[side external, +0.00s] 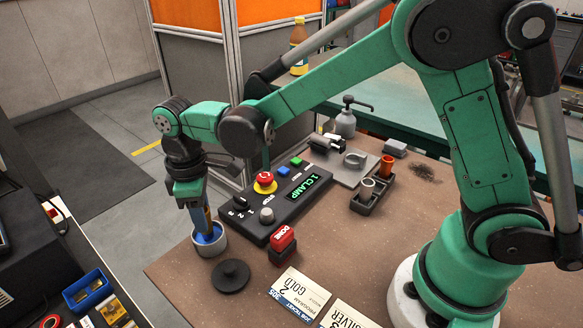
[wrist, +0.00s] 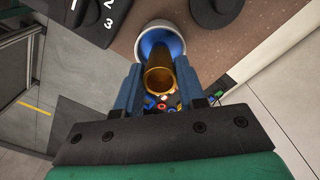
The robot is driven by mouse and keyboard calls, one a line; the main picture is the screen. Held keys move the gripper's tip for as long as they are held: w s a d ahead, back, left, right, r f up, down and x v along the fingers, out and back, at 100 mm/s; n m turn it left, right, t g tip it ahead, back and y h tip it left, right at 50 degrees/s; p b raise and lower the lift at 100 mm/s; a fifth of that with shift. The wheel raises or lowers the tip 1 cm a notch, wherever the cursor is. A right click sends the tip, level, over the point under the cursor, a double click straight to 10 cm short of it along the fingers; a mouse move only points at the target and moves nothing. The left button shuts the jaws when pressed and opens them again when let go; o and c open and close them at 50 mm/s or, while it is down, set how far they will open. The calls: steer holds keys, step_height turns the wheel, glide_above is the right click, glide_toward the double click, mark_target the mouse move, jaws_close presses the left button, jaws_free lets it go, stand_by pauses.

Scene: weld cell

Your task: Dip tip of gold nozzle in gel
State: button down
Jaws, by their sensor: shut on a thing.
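My gripper (side external: 202,222) points down at the table's near-left corner. In the wrist view my gripper (wrist: 160,85) has its blue fingers closed around a gold nozzle (wrist: 159,78), a hollow tube seen from its open end. A round pale tub (side external: 209,246) of blue gel stands right below the fingers; the tub also shows in the wrist view (wrist: 178,27). The nozzle's far end overlaps the blue gel (wrist: 150,40) inside the tub's rim. The fingers and tube hide the tip, so I cannot tell how deep it sits.
A dark round lid (side external: 231,276) lies beside the tub. A control box (side external: 290,205) with a red stop button and a red DONE block (side external: 282,244) are close to the right. A dark rack (side external: 361,208) holds a copper and a grey nozzle. Cards (side external: 300,294) lie in front.

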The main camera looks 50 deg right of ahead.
steer(key=shift+r, duration=3.4)
